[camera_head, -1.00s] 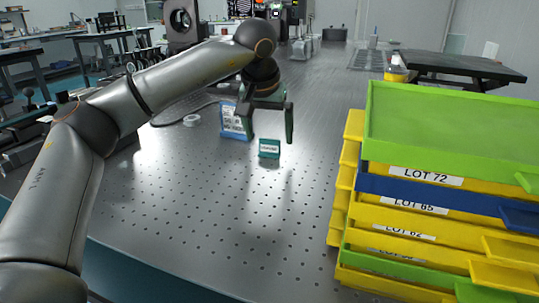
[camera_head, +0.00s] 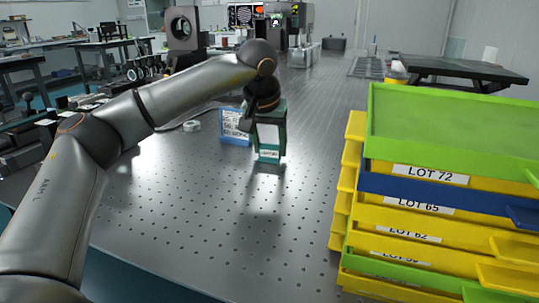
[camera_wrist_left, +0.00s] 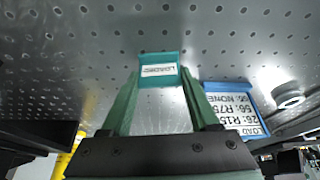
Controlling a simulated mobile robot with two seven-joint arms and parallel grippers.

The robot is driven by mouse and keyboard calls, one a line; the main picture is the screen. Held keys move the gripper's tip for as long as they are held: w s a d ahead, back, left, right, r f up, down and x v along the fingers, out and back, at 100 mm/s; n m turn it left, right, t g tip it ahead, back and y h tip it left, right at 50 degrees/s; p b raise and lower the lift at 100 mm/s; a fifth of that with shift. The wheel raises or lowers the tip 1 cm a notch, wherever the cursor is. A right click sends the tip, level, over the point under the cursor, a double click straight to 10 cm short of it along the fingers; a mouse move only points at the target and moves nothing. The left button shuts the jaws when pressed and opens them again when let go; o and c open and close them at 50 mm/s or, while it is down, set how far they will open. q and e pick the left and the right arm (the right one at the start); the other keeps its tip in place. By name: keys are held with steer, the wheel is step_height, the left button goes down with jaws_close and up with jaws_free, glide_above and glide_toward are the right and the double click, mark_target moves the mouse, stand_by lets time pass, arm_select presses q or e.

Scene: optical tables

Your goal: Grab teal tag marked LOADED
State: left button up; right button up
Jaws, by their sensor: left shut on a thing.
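The teal tag (camera_head: 269,157) stands on the perforated metal table, its white label facing my head camera. In the left wrist view the tag (camera_wrist_left: 158,70) shows the word LOADED upside down, with one finger at each side of it. My left gripper (camera_head: 270,150) comes down over the tag from above. It is shut on the tag; in the left wrist view its two green fingers (camera_wrist_left: 159,84) meet the tag's sides. I cannot tell whether the tag's foot touches the table. My right gripper is not in view.
A blue framed card (camera_head: 235,126) with printed lines stands just left of the gripper; it also shows in the left wrist view (camera_wrist_left: 236,108). A white ring (camera_head: 192,126) lies farther left. Stacked yellow, green and blue trays (camera_head: 440,130) fill the right. The table front is clear.

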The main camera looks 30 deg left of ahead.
arm_select(q)
steer(key=c, duration=0.4)
steer(key=shift+o, duration=0.2)
